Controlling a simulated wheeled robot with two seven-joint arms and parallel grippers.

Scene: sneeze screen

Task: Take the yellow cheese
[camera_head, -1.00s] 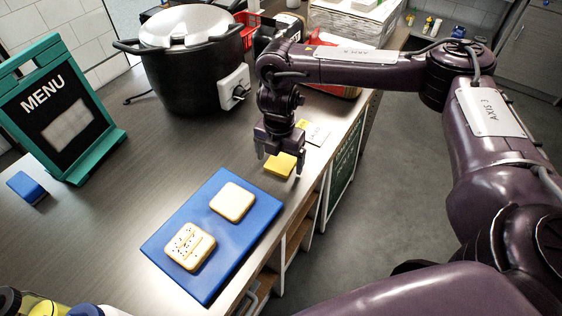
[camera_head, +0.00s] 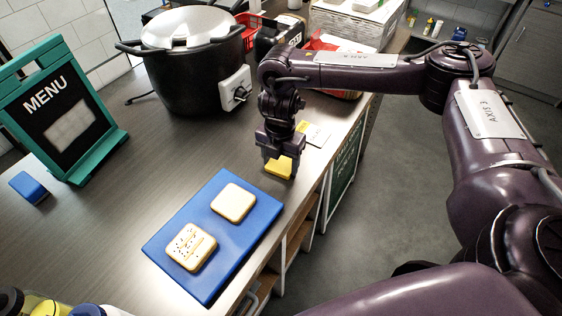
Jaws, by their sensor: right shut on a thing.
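The yellow cheese (camera_head: 279,168) is a small flat square block on the counter, near its right edge and just beyond the blue board. My right gripper (camera_head: 280,168) points down over it and is shut on it, with a finger at each side. The gripper hides part of the cheese's far side. I cannot tell whether the cheese is lifted off the counter. My left gripper is not in view.
A blue board (camera_head: 213,266) holds two bread slices (camera_head: 234,202). A black pot (camera_head: 190,75) with a metal lid stands behind, and a green-framed menu sign (camera_head: 52,108) at left. A blue block (camera_head: 28,187) lies at far left. The middle of the counter (camera_head: 130,185) is clear.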

